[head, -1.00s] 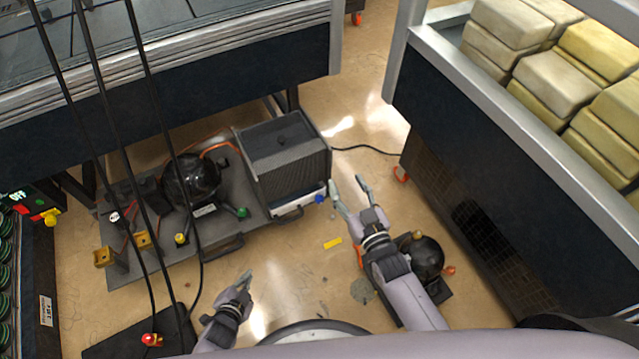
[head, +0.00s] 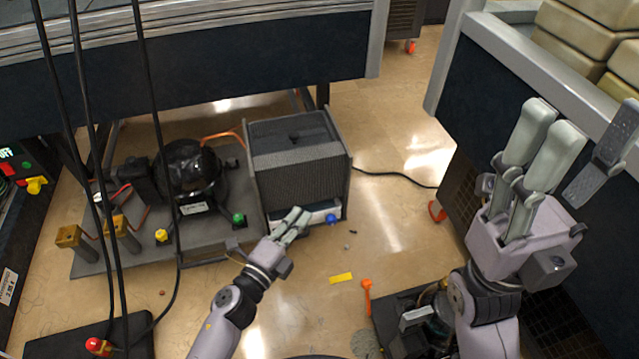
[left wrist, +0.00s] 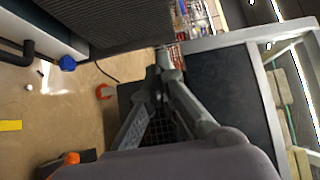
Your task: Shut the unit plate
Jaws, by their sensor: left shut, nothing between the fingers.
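The vacuum pump unit stands on the floor under the bench. Its dark ribbed box (head: 297,178) has grey side panels and a white base (head: 316,212) with a blue knob (head: 331,219). I cannot tell which panel is the unit plate. My left gripper (head: 297,217) is shut and empty, overlapping the base's front edge left of the knob; I cannot tell if it touches. In the left wrist view its closed fingers (left wrist: 167,70) show, with the blue knob (left wrist: 67,63) and ribbed box (left wrist: 115,22) at upper left. My right gripper (head: 568,148) is raised at right, fingers apart and empty.
A round black compressor (head: 190,168) sits left of the box. A crate (head: 455,75) of pale blocks stands at right. A yellow strip (head: 340,278) lies on open floor in front of the unit. Black cables (head: 150,100) hang at left.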

